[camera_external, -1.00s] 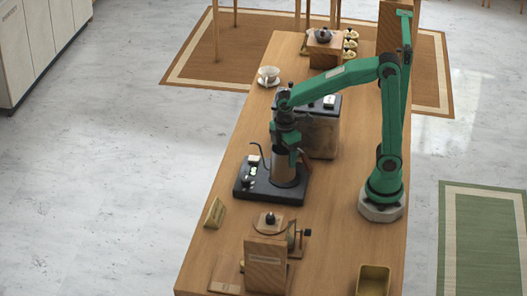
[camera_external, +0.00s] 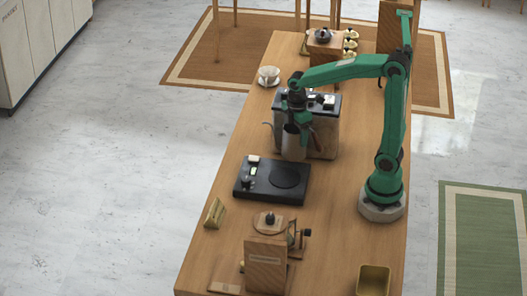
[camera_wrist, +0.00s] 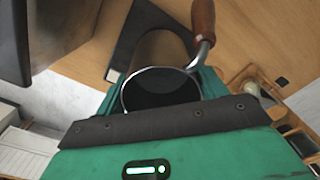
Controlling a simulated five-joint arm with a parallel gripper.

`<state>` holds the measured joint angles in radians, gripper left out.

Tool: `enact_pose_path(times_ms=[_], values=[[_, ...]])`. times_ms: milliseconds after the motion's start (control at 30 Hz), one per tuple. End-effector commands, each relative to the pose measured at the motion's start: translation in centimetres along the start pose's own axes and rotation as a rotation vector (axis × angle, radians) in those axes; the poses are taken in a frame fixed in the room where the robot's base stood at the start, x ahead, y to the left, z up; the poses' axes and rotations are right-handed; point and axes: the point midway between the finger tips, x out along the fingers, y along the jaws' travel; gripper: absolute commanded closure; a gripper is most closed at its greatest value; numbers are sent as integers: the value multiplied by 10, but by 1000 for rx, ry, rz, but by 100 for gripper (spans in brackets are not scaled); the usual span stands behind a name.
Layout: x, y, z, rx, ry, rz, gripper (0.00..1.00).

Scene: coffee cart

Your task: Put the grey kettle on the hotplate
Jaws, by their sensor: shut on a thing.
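The grey kettle (camera_external: 294,147) is held upright by my gripper (camera_external: 299,124), which is shut on it. Its thin spout points left and its brown handle is on the right. In the external view it overlaps the front of the boxy metal machine; its exact height above the table is hard to tell. The hotplate (camera_external: 256,190) is a black slab nearer the camera, with a round plate on its right side and nothing on it. In the wrist view the open kettle (camera_wrist: 160,92) shows between green fingers, its handle at the top, with the dark hotplate (camera_wrist: 123,50) beyond it.
The metal machine (camera_external: 322,135) stands close behind the kettle. A cup on a saucer (camera_external: 268,82) is farther back. A small sign (camera_external: 215,213) and a wooden grinder (camera_external: 266,250) stand at the front. A yellowish tray (camera_external: 374,280) is front right. Bare table lies right of the hotplate.

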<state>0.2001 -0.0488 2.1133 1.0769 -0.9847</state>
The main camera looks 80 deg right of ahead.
Motion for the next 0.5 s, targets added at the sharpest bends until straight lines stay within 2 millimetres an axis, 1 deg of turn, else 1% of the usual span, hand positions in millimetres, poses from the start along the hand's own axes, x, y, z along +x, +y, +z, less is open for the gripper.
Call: enact_pose_path(times_ms=[33, 100, 300, 500], values=[[-3, 5, 11, 8, 1, 2, 67], [-6, 10, 25, 7, 1, 3, 67], [-13, 18, 60, 6, 1, 2, 67], [-17, 22, 82, 2, 1, 2, 67]])
